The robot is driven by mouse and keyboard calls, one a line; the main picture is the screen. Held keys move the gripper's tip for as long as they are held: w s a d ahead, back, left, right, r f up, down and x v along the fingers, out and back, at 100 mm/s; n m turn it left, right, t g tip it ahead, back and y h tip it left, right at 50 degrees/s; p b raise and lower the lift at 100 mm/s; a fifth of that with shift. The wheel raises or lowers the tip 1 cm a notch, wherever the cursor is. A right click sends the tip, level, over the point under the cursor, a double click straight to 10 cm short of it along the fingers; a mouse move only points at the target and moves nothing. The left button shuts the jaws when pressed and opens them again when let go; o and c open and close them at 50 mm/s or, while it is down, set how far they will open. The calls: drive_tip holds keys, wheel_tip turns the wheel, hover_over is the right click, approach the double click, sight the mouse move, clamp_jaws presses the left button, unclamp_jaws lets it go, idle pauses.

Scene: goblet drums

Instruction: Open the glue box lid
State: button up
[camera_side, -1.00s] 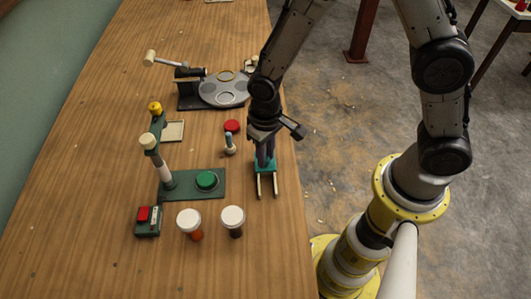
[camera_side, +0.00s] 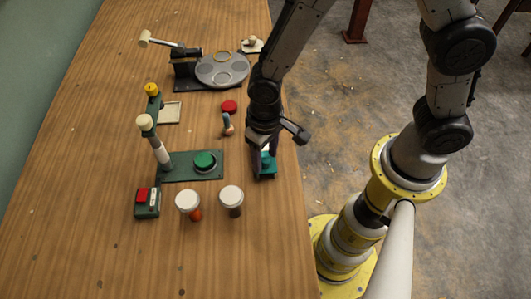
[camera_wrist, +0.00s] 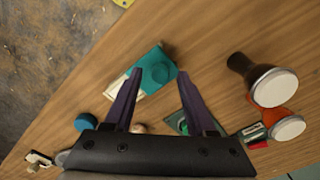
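The teal glue box lid (camera_side: 268,163), with a round knob, is near the table's right edge in the side view. In the wrist view the lid (camera_wrist: 160,66) sits offset to the upper right of a cream part (camera_wrist: 116,88), seemingly the box, partly uncovered. In the side view my gripper (camera_side: 264,164) is low over the lid and hides much of the box.
Two white-topped drums (camera_side: 188,201) (camera_side: 231,197) stand toward the lower left. A green stand (camera_side: 180,166) with a green button is left of the box. Bare table lies at the front.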

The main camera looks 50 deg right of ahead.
sight(266, 159)
wheel_tip(266, 159, up, 14)
idle(0.8)
drive_tip(key=shift+d+f, duration=0.1)
drive_tip(key=d+r+m+t, duration=0.3)
drive_tip(key=d+r, duration=0.6)
drive_tip(key=d, duration=0.1)
drive_tip(key=s+d+n+t, duration=0.2)
drive_tip(key=s+d+n, duration=0.1)
drive_tip(key=s+d, duration=0.4)
drive_tip(key=s+r, duration=0.1)
drive_tip(key=s, duration=0.2)
drive_tip(key=shift+s+d+t, duration=0.25)
drive_tip(key=shift+s+t, duration=0.05)
